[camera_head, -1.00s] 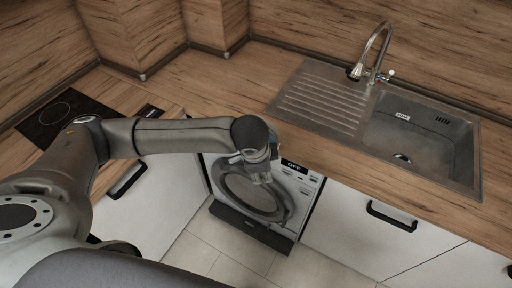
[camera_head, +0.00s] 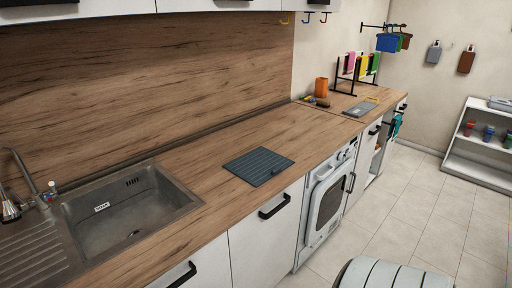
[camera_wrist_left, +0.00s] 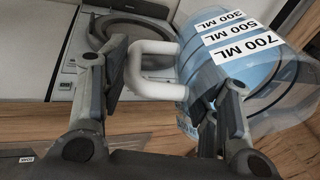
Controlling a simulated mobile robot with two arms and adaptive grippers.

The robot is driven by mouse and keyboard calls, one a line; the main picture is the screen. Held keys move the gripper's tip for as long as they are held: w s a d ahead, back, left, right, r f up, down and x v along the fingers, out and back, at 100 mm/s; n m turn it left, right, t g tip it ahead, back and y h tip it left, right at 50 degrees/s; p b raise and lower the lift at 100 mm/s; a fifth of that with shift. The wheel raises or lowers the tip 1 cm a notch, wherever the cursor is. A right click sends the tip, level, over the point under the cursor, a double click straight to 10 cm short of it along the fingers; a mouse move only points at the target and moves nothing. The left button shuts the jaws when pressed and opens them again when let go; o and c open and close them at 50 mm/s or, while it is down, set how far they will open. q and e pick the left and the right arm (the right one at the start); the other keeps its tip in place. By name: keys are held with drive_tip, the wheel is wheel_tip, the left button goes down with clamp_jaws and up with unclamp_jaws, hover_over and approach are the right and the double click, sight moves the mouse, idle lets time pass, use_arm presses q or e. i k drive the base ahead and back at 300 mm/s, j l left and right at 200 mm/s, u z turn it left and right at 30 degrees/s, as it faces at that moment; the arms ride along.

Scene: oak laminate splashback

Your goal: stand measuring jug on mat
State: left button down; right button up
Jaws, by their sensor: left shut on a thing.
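The measuring jug (camera_wrist_left: 240,75) shows in the left wrist view as a clear vessel with blue inside. It has white labels reading 700, 500 and 300 ML and a white handle (camera_wrist_left: 152,72). My left gripper (camera_wrist_left: 164,90) is shut on the jug at the handle, with a finger on each side. Neither jug nor left gripper shows in the head view. The dark grey-blue ribbed mat (camera_head: 256,164) lies flat on the wooden counter, right of the sink. A small dark piece sits at its front edge. My right gripper is in neither view.
The sink (camera_head: 125,215) and its tap (camera_head: 20,190) are left of the mat. The counter (camera_head: 228,130) around the mat is clear. A washing machine (camera_head: 326,200) stands below, to the right. An orange cup (camera_head: 321,87) and racks are farther right.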

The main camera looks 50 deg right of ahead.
sight(250, 167)
drive_tip(key=l+z, duration=0.15)
drive_tip(key=z, duration=0.25)
drive_tip(key=i+l+z, duration=0.1)
drive_tip(key=z, duration=0.35)
drive_tip(key=i+l+z, duration=0.15)
drive_tip(key=i+l, duration=0.15)
drive_tip(key=i, duration=0.15)
drive_tip(key=i+l+z, duration=0.2)
drive_tip(key=i, duration=0.3)
drive_tip(key=i+l+z, duration=0.15)
drive_tip(key=i, duration=0.35)
